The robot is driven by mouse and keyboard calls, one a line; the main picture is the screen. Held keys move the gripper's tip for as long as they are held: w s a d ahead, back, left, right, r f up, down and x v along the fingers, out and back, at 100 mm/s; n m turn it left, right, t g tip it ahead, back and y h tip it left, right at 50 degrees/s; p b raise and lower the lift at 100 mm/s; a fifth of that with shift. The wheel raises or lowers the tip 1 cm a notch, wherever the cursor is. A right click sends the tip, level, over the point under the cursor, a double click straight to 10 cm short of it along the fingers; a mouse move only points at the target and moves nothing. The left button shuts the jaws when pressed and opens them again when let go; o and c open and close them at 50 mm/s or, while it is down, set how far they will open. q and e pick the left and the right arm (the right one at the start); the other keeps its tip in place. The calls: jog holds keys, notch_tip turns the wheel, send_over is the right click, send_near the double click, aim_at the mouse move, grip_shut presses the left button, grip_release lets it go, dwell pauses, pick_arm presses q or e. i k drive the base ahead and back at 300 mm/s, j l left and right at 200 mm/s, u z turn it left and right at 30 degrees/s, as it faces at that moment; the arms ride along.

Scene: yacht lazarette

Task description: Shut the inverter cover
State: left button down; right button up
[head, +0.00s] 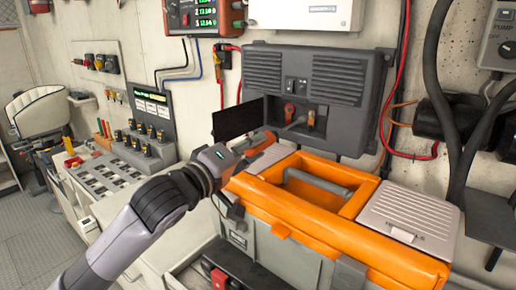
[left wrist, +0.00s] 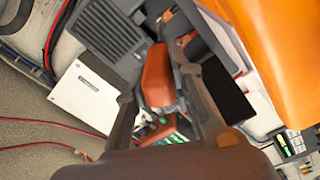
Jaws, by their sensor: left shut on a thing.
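The inverter (head: 307,85) is the dark grey wall unit with ribbed grilles. A flat black panel (head: 237,118), apparently the cover, stands swung out to the left of the recess. It also shows in the left wrist view (left wrist: 228,92), beside a finger. My left gripper (head: 285,130) is at the recess, right of the panel. In the wrist view a red handle (left wrist: 158,75) lies between its fingers, and it seems shut on this; exact contact is unclear. My right gripper is not in view.
An orange-and-grey case (head: 330,225) stands close below the inverter and my left wrist. A white box (head: 305,14) and a meter (head: 204,16) hang above. Dark hoses and red cables run at right. A switch console (head: 110,175) stands at left.

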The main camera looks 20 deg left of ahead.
aim_at(230, 124)
jog(key=k+j, duration=0.25)
jog(key=k, duration=0.2)
jog(key=k+j, duration=0.25)
jog(key=k, duration=0.25)
